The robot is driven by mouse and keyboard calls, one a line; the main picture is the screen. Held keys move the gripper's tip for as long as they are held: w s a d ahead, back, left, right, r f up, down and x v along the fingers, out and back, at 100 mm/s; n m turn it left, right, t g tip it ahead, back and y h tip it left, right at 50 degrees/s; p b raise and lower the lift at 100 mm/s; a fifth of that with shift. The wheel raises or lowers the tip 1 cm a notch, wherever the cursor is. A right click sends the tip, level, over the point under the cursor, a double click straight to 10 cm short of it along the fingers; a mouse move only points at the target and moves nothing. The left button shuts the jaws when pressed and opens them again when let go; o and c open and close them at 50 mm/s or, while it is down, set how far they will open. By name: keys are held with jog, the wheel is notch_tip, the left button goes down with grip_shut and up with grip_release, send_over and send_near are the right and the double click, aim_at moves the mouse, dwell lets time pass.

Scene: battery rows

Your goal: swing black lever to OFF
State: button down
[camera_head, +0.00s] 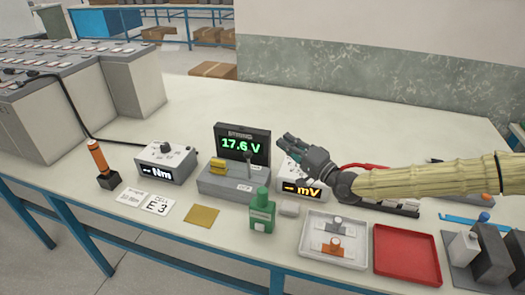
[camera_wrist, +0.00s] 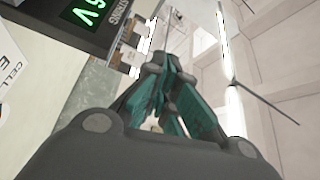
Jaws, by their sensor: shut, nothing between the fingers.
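A grey instrument box (camera_head: 232,182) stands mid-table with a dark display (camera_head: 243,145) reading 17.6 V at its back. A thin black lever (camera_head: 248,157) stands roughly upright on the box, right of a yellow block (camera_head: 218,166). The lever's labels are too small to read. My gripper (camera_head: 284,142) is shut and empty, right of the display and lever and apart from them. In the wrist view, its dark fingers with teal pads (camera_wrist: 155,72) come together, and the display (camera_wrist: 88,14) shows at upper left. The lever is not clear in the wrist view.
A mV meter (camera_head: 301,188) sits below my gripper. A green bottle (camera_head: 262,212) stands in front of the box, and an Nm meter (camera_head: 166,163) to its left. A grey tray (camera_head: 306,255) and a red tray (camera_head: 405,258) lie at right front. The table behind the display is clear.

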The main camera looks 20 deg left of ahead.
aim_at(249, 166)
notch_tip(249, 166, down, 6)
jog(key=w+b, duration=0.1)
jog(key=b, duration=0.5)
jog(key=w+a+p, duration=0.1)
jog(key=a+p, duration=0.4)
jog(key=a, duration=0.4)
jog(key=shift+w, duration=0.15)
